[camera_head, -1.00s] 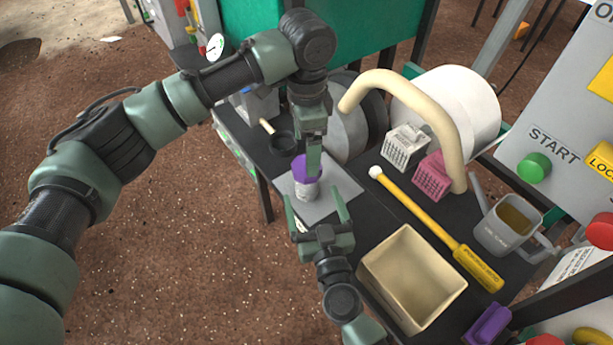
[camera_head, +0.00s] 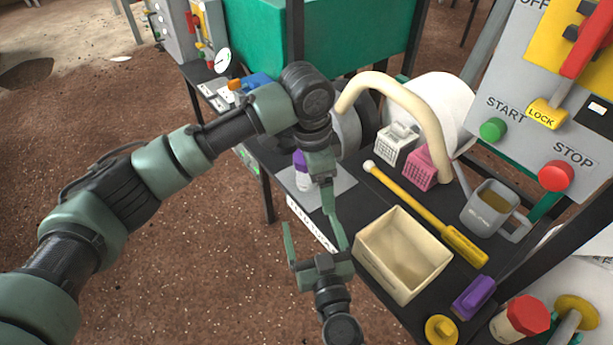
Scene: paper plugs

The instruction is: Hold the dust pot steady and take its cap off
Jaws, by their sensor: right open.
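The dust pot (camera_head: 303,182) is a small white pot standing on a grey plate at the left side of the black bench. Its purple cap (camera_head: 299,159) is on top, partly hidden by my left arm. My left gripper (camera_head: 325,182) points down just right of the pot in the picture. Its fingers are seen edge-on, so I cannot tell whether they are open or touch the pot. My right gripper (camera_head: 311,219) is open and empty, in front of the pot and apart from it.
A beige open bin (camera_head: 385,250), a yellow-handled tool (camera_head: 440,225), white and pink slotted blocks (camera_head: 420,168), a grey jug (camera_head: 490,207) and a purple-handled item (camera_head: 473,297) crowd the bench to the right. A cream curved pipe (camera_head: 425,110) arches behind. The floor left of the bench is open.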

